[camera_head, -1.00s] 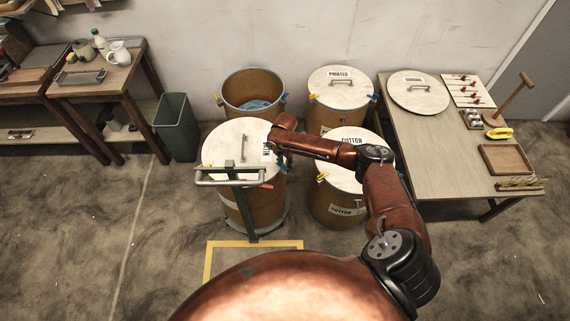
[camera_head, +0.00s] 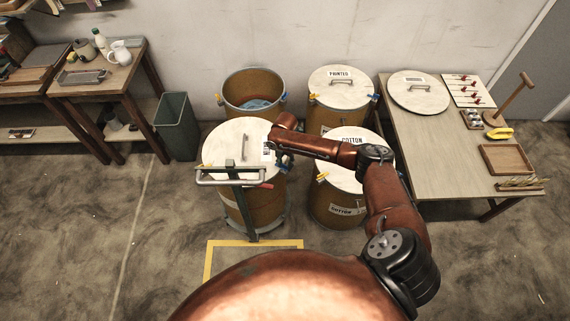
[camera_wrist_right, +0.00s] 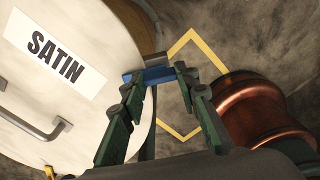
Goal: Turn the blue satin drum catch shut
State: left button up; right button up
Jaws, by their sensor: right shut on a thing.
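The satin drum (camera_head: 236,205) stands at the front left of the drum group, with a pale lid (camera_head: 224,143) on it. In the right wrist view its lid (camera_wrist_right: 45,100) carries the SATIN label (camera_wrist_right: 53,57). The blue catch (camera_wrist_right: 157,75) sits at the lid's rim, between the green fingertips of my right gripper (camera_wrist_right: 152,79), which is shut on it. In the head view my right forearm (camera_head: 320,146) reaches over to the drum's right edge and hides the blue catch. My left gripper is not in view.
The cotton drum (camera_head: 325,207) stands close on the right, under my arm. An open drum (camera_head: 253,104) and the PRINTED drum (camera_head: 340,92) stand behind. A trolley handle (camera_head: 230,180) rises in front of the satin drum. A worktable (camera_head: 435,150) is at the right, a green bin (camera_head: 176,128) at left.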

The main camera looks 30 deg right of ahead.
aim_at(285, 165)
jog(key=o, duration=1.1)
jog(key=shift+a, duration=0.1)
jog(key=shift+o, duration=0.2)
notch_tip(285, 165, up, 12)
